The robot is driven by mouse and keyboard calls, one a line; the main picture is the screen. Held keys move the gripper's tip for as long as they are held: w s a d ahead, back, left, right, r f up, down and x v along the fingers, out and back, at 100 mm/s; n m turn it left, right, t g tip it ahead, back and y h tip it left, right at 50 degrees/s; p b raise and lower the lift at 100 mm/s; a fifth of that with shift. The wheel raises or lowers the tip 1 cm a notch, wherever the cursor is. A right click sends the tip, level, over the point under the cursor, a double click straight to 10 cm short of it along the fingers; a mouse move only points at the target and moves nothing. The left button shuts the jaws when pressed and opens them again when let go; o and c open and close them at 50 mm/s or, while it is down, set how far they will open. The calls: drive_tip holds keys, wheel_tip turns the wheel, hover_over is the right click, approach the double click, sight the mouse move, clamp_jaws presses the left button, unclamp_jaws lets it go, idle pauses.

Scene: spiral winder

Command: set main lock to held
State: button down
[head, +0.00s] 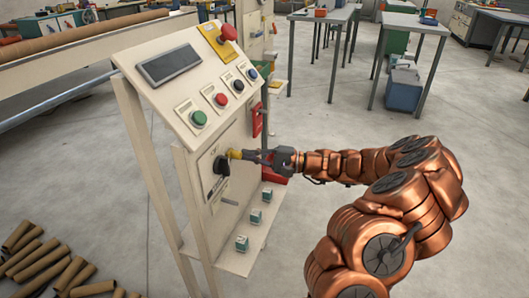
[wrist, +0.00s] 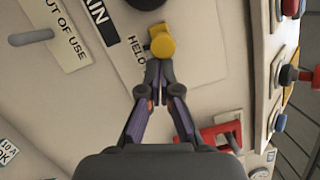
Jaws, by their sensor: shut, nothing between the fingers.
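A small yellow lock-like piece (head: 234,154) sits on the front of the pale control panel, just right of a black rotary knob (head: 221,165). In the wrist view the yellow piece (wrist: 162,44) is beside the word HELD, with part of the black knob (wrist: 147,3) above it. My gripper (head: 246,155) reaches in from the right. In the wrist view its fingertips (wrist: 157,64) are together right at the yellow piece's lower edge, with nothing seen between them. I cannot tell whether they touch it.
An OUT OF USE label (wrist: 62,33) and a grey peg (wrist: 31,37) are left of the knob. A red bracket (wrist: 221,135) is close to the right finger. Green, red and blue buttons and a red emergency stop (head: 227,33) are above. Small boxes (head: 242,243) are below.

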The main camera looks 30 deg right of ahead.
drive_tip(key=shift+a, duration=0.2)
drive_tip(key=s+d+f+p, duration=0.1)
drive_tip(key=s+d+f, duration=0.1)
drive_tip(key=d, duration=0.9)
drive_tip(key=shift+s+d, duration=0.2)
drive_tip(key=shift+s, duration=0.55)
